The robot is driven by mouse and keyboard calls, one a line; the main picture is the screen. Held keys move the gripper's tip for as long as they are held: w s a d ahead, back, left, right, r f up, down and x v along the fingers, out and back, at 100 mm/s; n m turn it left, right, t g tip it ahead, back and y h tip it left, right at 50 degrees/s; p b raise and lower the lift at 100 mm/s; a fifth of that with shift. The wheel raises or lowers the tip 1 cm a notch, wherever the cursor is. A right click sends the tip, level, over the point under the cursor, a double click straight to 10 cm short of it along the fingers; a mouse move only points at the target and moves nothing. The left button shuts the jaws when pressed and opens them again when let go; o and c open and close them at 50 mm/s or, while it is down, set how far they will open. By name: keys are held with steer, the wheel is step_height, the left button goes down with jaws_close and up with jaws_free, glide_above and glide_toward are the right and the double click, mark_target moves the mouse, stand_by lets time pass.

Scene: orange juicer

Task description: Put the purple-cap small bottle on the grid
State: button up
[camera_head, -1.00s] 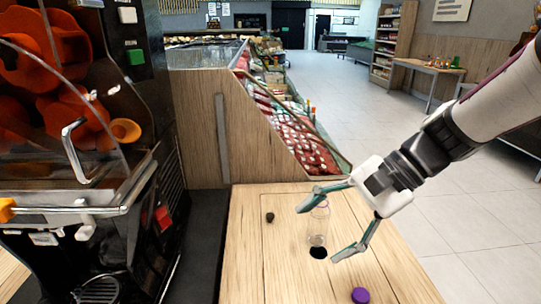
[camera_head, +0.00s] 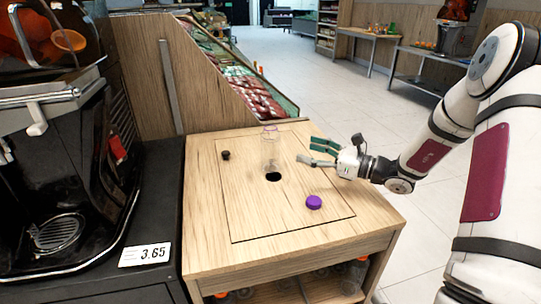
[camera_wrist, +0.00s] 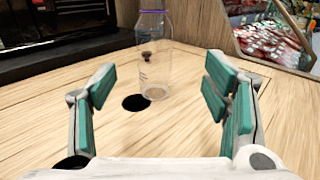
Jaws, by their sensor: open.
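A clear small bottle (camera_head: 270,152) with a thin purple top stands upright on the wooden counter, just behind a round dark hole. It also shows in the wrist view (camera_wrist: 154,75), upright beyond my fingers and framed between them. My gripper (camera_head: 312,153) is open and empty, to the right of the bottle and apart from it. In the wrist view, its green-padded fingers (camera_wrist: 158,95) are spread wide. A round metal grid (camera_head: 58,232) lies at the base of the juicer, at the left.
A purple cap-like disc (camera_head: 313,202) sits on the counter (camera_head: 240,215) in front of my gripper. A small dark knob (camera_head: 226,155) is left of the bottle.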

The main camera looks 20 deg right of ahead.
mark_target(273, 144)
steer(key=b+x, duration=0.1)
steer(key=x, duration=0.6)
steer(key=shift+w+a, duration=0.1)
steer(key=shift+a, duration=0.1)
steer(key=x, duration=0.1)
steer(key=b+x, duration=0.1)
steer(key=x, duration=0.1)
steer(key=b+x, duration=0.1)
steer(key=shift+a+f, duration=0.25)
steer(key=shift+a, duration=0.1)
steer(key=shift+w+a+b, duration=0.25)
steer(key=shift+a+b, duration=0.05)
steer(key=shift+a, duration=0.05)
steer(key=shift+r, duration=0.1)
steer(key=c, duration=1.2)
steer(key=shift+r, duration=0.15)
